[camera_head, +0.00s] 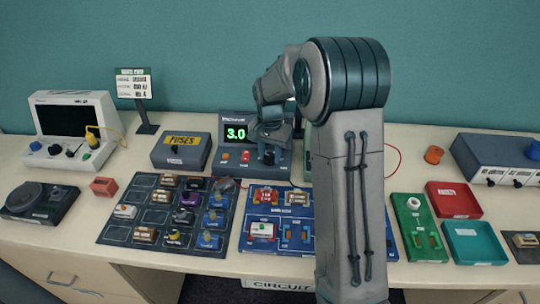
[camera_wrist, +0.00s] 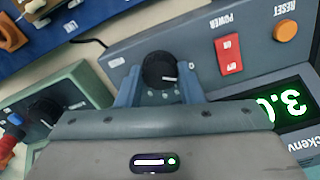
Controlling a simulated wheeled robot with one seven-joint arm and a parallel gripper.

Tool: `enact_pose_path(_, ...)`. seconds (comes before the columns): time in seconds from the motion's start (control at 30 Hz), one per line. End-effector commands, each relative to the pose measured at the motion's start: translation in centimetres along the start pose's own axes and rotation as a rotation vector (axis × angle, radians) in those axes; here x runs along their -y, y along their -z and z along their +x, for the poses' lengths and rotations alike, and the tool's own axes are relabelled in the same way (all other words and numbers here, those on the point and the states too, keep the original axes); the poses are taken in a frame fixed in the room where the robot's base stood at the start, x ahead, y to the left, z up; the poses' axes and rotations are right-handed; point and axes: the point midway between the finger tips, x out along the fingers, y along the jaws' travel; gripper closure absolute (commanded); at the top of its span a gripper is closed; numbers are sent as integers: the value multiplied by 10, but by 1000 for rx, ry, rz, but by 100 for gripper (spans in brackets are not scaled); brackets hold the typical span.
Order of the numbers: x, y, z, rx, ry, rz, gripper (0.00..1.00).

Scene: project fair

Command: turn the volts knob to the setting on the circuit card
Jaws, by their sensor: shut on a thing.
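The grey power supply (camera_head: 233,122) stands at the back middle of the table. Its green display (camera_head: 236,134) reads 3.0. Its black volts knob (camera_wrist: 160,70) sits on the front panel, with a white pointer mark, and in the head view it shows partly below my gripper (camera_head: 270,143). In the wrist view, my gripper (camera_wrist: 160,90) has one blue finger on each side of the knob and is shut on it. A small card on a stand (camera_head: 133,84) is at the back left; its lines are too small to read surely.
Beside the knob are a red power switch (camera_wrist: 229,55) and an orange reset button (camera_wrist: 285,26). A fuses box (camera_head: 181,151) stands to the left, and a dark parts board (camera_head: 112,234) and a blue circuit board (camera_head: 250,244) lie in front. My arm hides part of the table.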

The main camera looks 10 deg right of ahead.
Motion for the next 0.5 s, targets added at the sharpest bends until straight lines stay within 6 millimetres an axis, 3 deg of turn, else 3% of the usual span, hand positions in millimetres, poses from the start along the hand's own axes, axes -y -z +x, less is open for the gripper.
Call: enact_pose_path(0.5,1,0,-1,-3,2,471,89)
